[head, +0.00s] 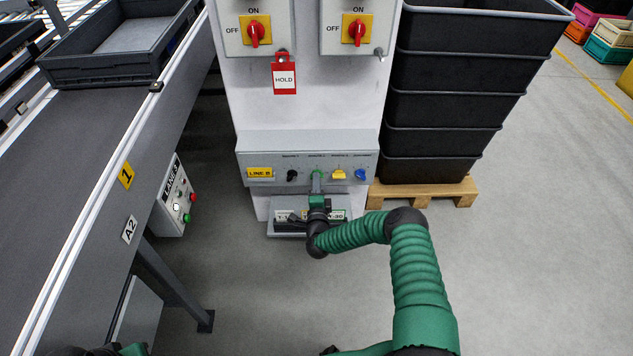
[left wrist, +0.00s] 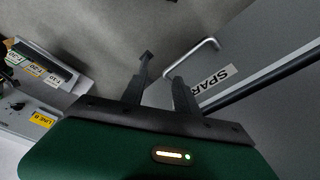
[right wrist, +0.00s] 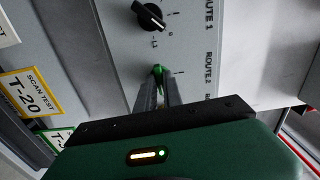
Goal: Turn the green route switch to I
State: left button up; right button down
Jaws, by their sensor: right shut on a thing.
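The green route switch (head: 317,174) is the second knob from the left on the grey LINE B panel (head: 308,181). My right gripper (head: 316,186) reaches it from the front and is shut on it. In the right wrist view the green switch (right wrist: 158,70) shows between the fingertips (right wrist: 158,82), beside the ROUTE 2 label. The fingers cover much of it, so I cannot tell which mark it points to. My left gripper (left wrist: 161,67) is open and empty in the left wrist view, over the floor near a grey surface labelled SPARE.
A black knob (head: 291,175) sits left of the green one; yellow (head: 339,174) and blue (head: 360,174) knobs sit right. Two red switches (head: 255,32) and a HOLD tag (head: 284,78) are above. A conveyor (head: 75,150) stands left, black crates (head: 440,110) right.

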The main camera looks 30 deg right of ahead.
jog(key=shift+s+d+n+p, duration=0.1)
jog(key=shift+n+p, duration=0.75)
jog(key=shift+n, duration=3.4)
jog(key=shift+d+n+p, duration=0.1)
jog(key=shift+n+p, duration=0.75)
jog(key=shift+n, duration=3.4)
jog(key=c, duration=1.5)
grip_release()
jog(key=shift+f, duration=0.1)
jog(key=shift+a, duration=0.1)
